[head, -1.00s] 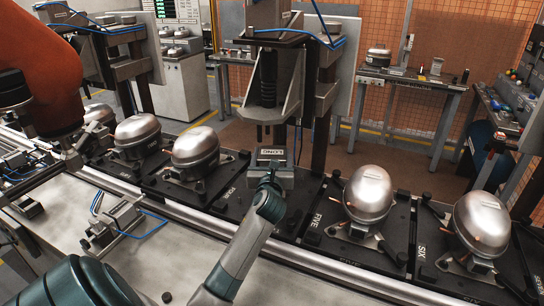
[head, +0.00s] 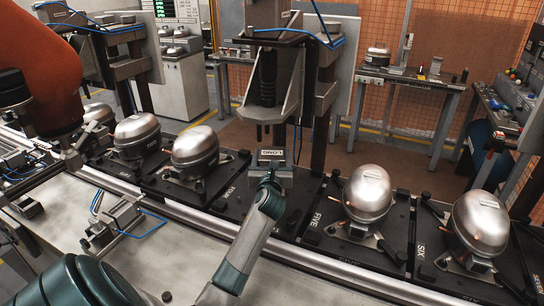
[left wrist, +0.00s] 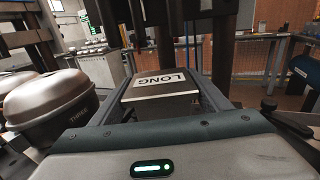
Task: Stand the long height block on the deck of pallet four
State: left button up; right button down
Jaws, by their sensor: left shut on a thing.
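The long height block (head: 271,157) is a grey block with a white "LONG" label on top. My left gripper (head: 272,174) is shut on it, over the deck of pallet four (head: 228,203), under a press head. In the left wrist view the block (left wrist: 160,98) sits between the two fingers of my left gripper (left wrist: 160,92), its top about level. The block's underside is hidden, so I cannot tell whether it touches the deck. My right gripper is not in view.
The press head (head: 268,85) hangs close above the block. A silver compressor (head: 195,150) stands left of it; two more, on pallets five (head: 369,192) and six (head: 480,220), stand right. A metal rail (head: 190,215) and a small clamp (head: 122,212) lie in front.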

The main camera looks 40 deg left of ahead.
pick_arm(q)
jog(key=shift+r, duration=0.25)
jog(key=o, duration=2)
jog(key=shift+f, duration=0.3)
jog(key=shift+o, duration=0.4)
jog(key=shift+d+r, duration=0.1)
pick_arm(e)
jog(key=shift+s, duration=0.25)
pick_arm(q)
jog(key=shift+s, duration=0.1)
jog(key=b+v, duration=0.1)
jog(key=v, duration=1.1)
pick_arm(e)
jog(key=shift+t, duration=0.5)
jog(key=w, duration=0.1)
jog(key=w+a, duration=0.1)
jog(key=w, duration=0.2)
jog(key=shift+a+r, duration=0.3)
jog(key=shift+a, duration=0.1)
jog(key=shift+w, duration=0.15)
